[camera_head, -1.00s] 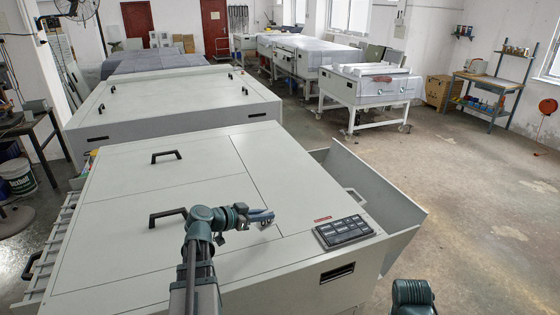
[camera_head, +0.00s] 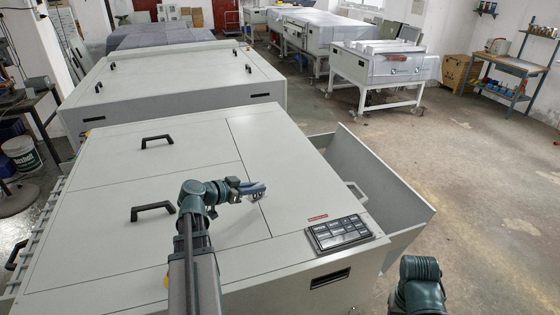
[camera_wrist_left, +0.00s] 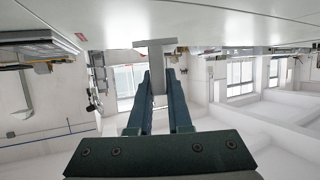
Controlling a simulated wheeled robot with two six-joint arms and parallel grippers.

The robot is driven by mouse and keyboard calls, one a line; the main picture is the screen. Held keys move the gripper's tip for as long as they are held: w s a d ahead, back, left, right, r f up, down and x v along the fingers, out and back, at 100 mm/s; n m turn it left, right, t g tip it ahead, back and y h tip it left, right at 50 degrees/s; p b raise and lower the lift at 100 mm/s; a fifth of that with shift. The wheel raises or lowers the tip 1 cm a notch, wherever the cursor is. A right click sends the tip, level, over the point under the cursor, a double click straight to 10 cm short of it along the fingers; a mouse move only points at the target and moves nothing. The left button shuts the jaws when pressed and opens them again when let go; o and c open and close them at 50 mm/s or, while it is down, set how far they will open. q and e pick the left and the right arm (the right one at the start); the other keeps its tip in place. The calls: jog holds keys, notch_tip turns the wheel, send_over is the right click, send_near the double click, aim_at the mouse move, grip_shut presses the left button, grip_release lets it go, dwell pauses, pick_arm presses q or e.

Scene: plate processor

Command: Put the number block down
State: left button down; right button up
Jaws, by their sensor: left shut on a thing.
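My left gripper (camera_head: 254,190) is over the pale top of the plate processor (camera_head: 200,245), left of its control panel. In the left wrist view, the gripper fingers (camera_wrist_left: 158,88) are shut on a small grey block (camera_wrist_left: 156,46), which I take for the number block. It sticks out past the fingertips, with its wide end close to the machine's pale surface (camera_wrist_left: 210,20). I cannot tell whether it touches that surface. Any number on it is not readable. In the head view the block is too small to make out clearly. My right gripper is not in view.
The dark control panel (camera_head: 338,233) lies at the machine's front right. Two black handles (camera_head: 152,210) (camera_head: 157,141) rise from its top. An open grey tray (camera_head: 385,185) is attached on the right side. The pale top between handles and panel is mostly clear.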

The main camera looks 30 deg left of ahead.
pick_arm(q)
jog(key=w, duration=0.4)
jog(key=w+f, duration=0.1)
jog(key=w, duration=0.4)
jog(key=w+d+b, duration=0.1)
jog(key=w, duration=0.3)
jog(key=shift+w+f, duration=0.2)
jog(key=shift+w, duration=0.2)
jog(key=shift+w+d, duration=0.1)
jog(key=shift+w, duration=0.5)
jog(key=f+b, duration=0.3)
jog(key=shift+s+f+b, duration=0.25)
jog(key=shift+f+b, duration=0.05)
jog(key=shift+b, duration=0.05)
jog(key=shift+f, duration=0.15)
jog(key=c, duration=0.8)
grip_release()
jog(key=shift+c, duration=0.2)
